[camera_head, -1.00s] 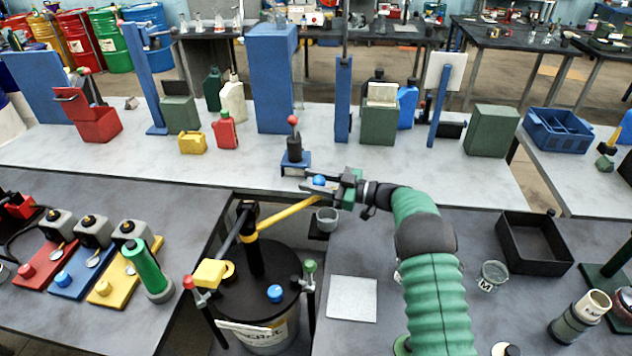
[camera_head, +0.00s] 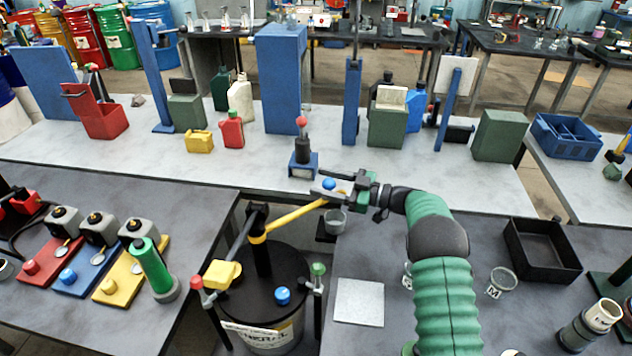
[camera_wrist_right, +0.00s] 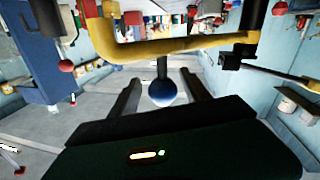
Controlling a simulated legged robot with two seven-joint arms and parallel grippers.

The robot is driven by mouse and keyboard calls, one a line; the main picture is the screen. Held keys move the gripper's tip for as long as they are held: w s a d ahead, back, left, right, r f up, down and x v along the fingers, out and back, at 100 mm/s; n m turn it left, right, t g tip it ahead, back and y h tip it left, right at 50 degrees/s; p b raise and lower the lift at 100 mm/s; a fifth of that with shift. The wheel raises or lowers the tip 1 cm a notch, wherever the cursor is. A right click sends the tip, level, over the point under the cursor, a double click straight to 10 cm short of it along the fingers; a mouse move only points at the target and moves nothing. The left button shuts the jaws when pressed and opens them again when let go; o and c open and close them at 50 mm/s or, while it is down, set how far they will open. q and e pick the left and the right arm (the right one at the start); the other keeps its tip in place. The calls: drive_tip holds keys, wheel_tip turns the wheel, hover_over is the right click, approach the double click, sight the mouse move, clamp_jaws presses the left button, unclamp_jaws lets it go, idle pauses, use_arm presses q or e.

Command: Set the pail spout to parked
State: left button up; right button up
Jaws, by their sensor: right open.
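The pail (camera_head: 262,330) stands in the gap between the front tables, with a black lid and a pump column (camera_head: 262,250). Its yellow spout (camera_head: 297,216) reaches from the column up and right, ending by my right gripper (camera_head: 326,190). A blue ball knob (camera_head: 329,183) stands at the spout's outer end. In the right wrist view the yellow spout (camera_wrist_right: 130,52) crosses the top and the blue knob (camera_wrist_right: 162,92) lies between the two dark fingers (camera_wrist_right: 160,95). The gripper is open around the knob; contact cannot be told. My left gripper is not in view.
A small grey cup (camera_head: 336,221) sits below the spout's end. A blue stand with a red ball lever (camera_head: 302,150) is just beyond the gripper. A second blue knob (camera_head: 283,295) is on the lid. A pale square plate (camera_head: 359,302) lies right of the pail.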

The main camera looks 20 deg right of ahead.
drive_tip(key=b+v, duration=0.1)
drive_tip(key=v, duration=1.3)
drive_tip(key=shift+a, duration=0.15)
